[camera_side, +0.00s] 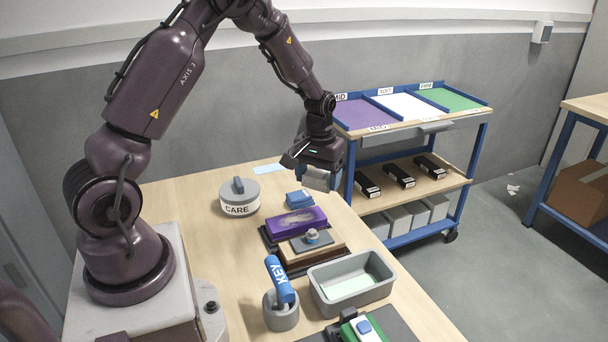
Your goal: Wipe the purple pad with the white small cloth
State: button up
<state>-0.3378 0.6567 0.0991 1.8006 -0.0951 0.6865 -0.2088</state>
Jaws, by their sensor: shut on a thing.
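The purple pad (297,221) lies on a dark base near the middle of the table, with a pale smear on its top. My gripper (318,178) hangs above the table's right edge, behind and a little right of the purple pad, clear of it. It is shut on a pale, greyish-white piece, which looks like the white small cloth (318,181). The fingers partly hide it, so its full shape does not show.
A blue cart (404,131) stands behind right.

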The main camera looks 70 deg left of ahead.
aim_at(317, 215)
jog(key=shift+s+f, duration=0.1)
jog(key=shift+f, duration=3.65)
jog(key=shift+s+f, duration=0.25)
jog(key=shift+f, duration=0.05)
jog(key=shift+c, duration=0.3)
jog(key=shift+s, duration=4.7)
jog(key=shift+w, duration=5.05)
jog(key=shift+r, duration=4.05)
jog(key=shift+s, duration=0.1)
